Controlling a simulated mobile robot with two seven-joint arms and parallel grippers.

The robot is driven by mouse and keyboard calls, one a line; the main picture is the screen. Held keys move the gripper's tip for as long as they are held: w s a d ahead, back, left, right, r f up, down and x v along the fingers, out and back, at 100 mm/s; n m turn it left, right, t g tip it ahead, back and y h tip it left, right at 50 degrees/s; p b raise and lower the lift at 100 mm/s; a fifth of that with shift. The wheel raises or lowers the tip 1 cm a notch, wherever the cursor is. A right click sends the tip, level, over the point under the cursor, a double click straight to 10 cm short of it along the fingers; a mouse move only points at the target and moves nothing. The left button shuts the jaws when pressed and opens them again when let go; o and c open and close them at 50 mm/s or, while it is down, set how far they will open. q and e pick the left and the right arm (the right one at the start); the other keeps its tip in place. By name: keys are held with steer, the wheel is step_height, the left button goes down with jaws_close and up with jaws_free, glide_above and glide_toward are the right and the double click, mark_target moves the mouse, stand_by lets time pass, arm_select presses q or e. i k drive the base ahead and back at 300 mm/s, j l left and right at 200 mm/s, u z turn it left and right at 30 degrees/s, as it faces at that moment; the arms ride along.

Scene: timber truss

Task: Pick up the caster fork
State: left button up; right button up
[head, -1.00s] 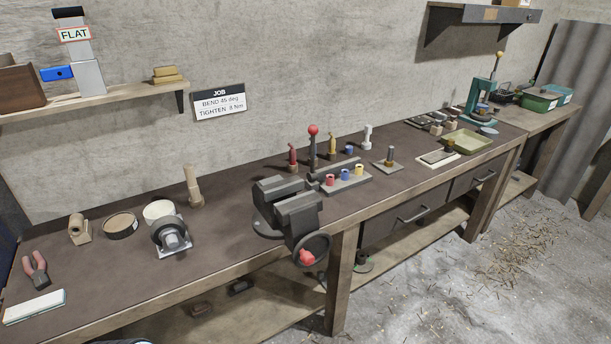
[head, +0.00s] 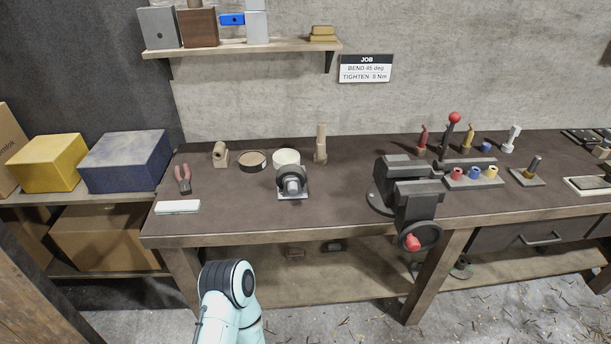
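The caster fork (head: 292,184) appears to be the grey metal piece with a dark round wheel and a flat plate, standing on the workbench (head: 330,207) left of the vise. I cannot make out its fork legs clearly. A pale blue and black link of one of my arms (head: 230,295) rises from the bottom, in front of the bench. Neither of my grippers is in view.
A white round tub (head: 286,158) stands right behind the caster. A brown round tin (head: 252,161), a tan fitting (head: 220,155) and pliers (head: 183,178) lie to its left. The vise (head: 411,190) juts over the bench edge at right. Bare benchtop lies in front of the caster.

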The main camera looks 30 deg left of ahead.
mark_target(283, 195)
steer(key=u, duration=0.4)
steer(key=i+j+u, duration=0.1)
steer(key=u, duration=0.25)
steer(key=i+j+u, duration=0.1)
steer(key=j+u, duration=0.15)
steer(key=u, duration=0.15)
steer(key=i+j+u, duration=0.15)
steer(key=u, duration=0.2)
